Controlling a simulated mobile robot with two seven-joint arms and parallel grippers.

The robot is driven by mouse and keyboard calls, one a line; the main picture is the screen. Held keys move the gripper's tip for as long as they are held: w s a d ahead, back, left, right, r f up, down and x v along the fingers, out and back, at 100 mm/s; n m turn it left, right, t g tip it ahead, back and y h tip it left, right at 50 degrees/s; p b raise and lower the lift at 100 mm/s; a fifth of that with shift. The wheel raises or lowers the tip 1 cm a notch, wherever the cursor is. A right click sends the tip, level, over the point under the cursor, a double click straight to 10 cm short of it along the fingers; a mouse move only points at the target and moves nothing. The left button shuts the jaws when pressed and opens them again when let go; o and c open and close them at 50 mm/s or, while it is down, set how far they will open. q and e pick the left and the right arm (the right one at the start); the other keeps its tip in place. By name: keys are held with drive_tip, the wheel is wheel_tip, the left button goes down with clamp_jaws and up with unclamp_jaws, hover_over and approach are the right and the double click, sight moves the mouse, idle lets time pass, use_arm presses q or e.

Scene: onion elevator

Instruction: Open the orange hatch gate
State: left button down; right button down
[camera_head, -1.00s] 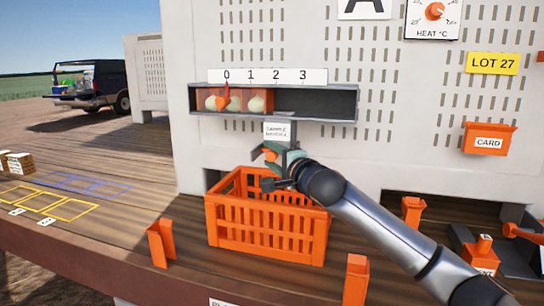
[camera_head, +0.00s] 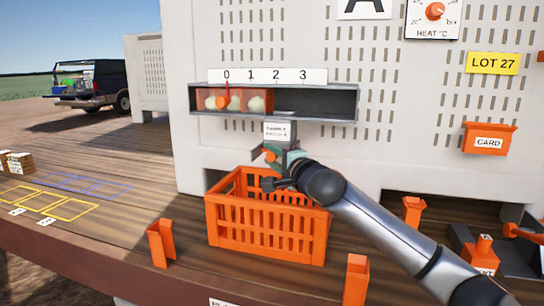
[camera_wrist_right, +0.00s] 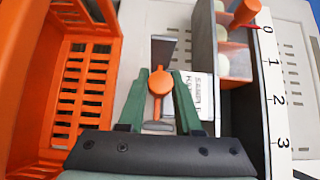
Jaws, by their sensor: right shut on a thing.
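My right gripper (camera_head: 272,163) is in front of the wall, above the orange crate's back edge and just below a small white label (camera_head: 279,131). In the right wrist view its green fingers (camera_wrist_right: 160,88) are shut on a round orange knob (camera_wrist_right: 159,83) with a thin orange stem. The label (camera_wrist_right: 194,95) stands beside the knob; its text is too blurred to read surely. A dark slot shows behind the stem. Above is a long dark trough with a see-through orange front panel (camera_head: 250,101) and an orange pointer knob near 0. My left gripper is not in view.
The orange slatted crate (camera_head: 268,234) stands on the wooden deck close below my gripper. A white 0–3 scale (camera_head: 268,76) runs above the trough, which holds pale round onions at its left. Orange brackets (camera_head: 161,243) stand nearby. An orange card box (camera_head: 488,139) hangs at right.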

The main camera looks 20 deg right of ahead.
idle(0.5)
